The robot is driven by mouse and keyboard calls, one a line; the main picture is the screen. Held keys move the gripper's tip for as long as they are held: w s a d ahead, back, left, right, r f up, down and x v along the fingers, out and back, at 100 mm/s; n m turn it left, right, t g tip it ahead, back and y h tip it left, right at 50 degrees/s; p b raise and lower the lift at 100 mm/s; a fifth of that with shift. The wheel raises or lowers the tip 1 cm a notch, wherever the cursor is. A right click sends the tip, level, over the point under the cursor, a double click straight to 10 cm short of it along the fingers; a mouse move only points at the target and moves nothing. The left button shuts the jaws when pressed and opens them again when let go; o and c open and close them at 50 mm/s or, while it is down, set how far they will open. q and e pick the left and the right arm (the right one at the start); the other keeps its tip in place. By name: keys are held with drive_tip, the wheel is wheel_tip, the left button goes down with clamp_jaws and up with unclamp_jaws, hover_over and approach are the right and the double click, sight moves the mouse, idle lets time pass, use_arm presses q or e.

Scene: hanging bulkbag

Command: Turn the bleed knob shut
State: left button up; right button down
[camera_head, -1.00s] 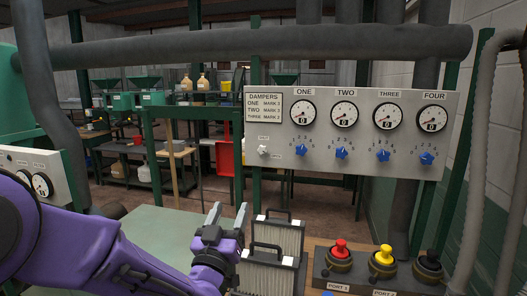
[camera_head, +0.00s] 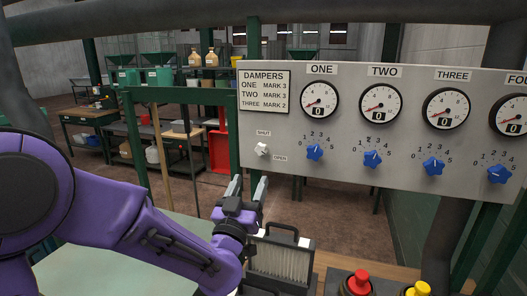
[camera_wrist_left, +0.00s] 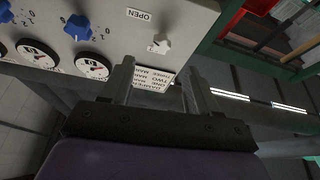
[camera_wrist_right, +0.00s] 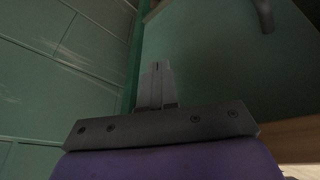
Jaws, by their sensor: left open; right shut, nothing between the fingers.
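The bleed knob (camera_head: 262,149) is a small white knob on the grey panel, between the labels SHUT at its upper left and OPEN at its lower right. I cannot tell clearly which label it points to. My left gripper (camera_head: 249,184) is open and empty, its fingers pointing up below the knob in the head view. In the left wrist view the knob (camera_wrist_left: 161,45) lies beyond the fingertips of the left gripper (camera_wrist_left: 159,72), apart from them. My right gripper (camera_wrist_right: 156,84) shows only in the right wrist view, shut and empty, near a green surface.
Several blue damper knobs, the first (camera_head: 314,152), sit under gauges to the right. A DAMPERS notice (camera_head: 265,92) is above the bleed knob. A pleated filter with a handle (camera_head: 280,258) stands close to my left gripper. Red (camera_head: 359,283) and yellow (camera_head: 419,289) port knobs are lower right.

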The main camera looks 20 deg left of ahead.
sight(260, 152)
use_arm(q)
drive_tip(key=p+x, duration=0.1)
drive_tip(key=x, duration=0.2)
drive_tip(key=p+x, duration=0.2)
drive_tip(key=x, duration=0.1)
drive_tip(key=p+x, duration=0.2)
drive_tip(key=x, duration=0.1)
drive_tip(key=shift+a+r, duration=0.25)
drive_tip(key=shift+r, duration=0.05)
drive_tip(key=shift+w+r, duration=0.1)
drive_tip(key=shift+w, duration=0.2)
drive_tip(key=shift+d, duration=0.1)
drive_tip(key=shift+s, duration=0.1)
drive_tip(key=c, duration=1)
